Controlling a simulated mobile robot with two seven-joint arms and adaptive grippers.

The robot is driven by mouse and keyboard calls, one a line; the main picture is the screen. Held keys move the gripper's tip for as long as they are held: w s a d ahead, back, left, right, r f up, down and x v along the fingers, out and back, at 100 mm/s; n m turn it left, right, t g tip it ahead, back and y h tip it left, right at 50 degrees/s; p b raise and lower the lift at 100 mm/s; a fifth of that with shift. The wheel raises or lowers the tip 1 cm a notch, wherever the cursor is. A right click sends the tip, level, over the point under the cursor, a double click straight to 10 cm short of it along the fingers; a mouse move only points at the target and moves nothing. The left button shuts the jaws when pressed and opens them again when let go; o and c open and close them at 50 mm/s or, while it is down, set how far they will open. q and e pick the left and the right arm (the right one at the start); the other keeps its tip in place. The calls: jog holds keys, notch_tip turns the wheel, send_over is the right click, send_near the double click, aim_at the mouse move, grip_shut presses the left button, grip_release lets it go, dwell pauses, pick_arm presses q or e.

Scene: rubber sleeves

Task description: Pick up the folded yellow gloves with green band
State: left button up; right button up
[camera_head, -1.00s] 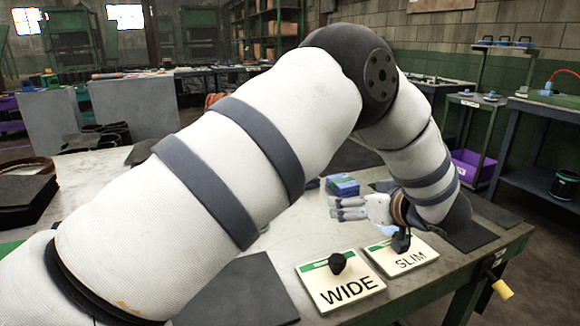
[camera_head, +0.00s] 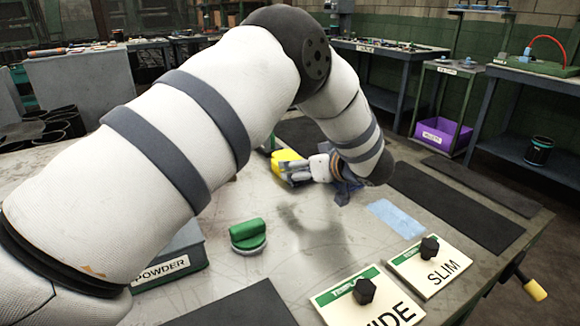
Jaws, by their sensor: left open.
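A yellow object (camera_head: 287,157), which looks like the folded yellow gloves, lies on the workbench at the middle of the head view. It is partly hidden behind the fingers of my left gripper (camera_head: 290,173); a bit of green shows just left of it. My left gripper is open, with its fingers pointing left across the front of the yellow object. I cannot tell whether they touch it. My right gripper is not in view.
A POWDER box (camera_head: 172,263) and a green-topped round object (camera_head: 248,236) stand nearer. WIDE (camera_head: 366,298) and SLIM (camera_head: 430,265) plates with black knobs lie at front right. Dark mats (camera_head: 455,205) lie on the right. A dark blue item (camera_head: 343,193) lies under my left wrist.

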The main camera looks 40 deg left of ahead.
pick_arm(q)
jog(key=x, duration=0.6)
jog(key=shift+a+r, duration=0.1)
jog(key=shift+a, duration=0.05)
jog(key=shift+r, duration=0.1)
jog(key=c, duration=1.3)
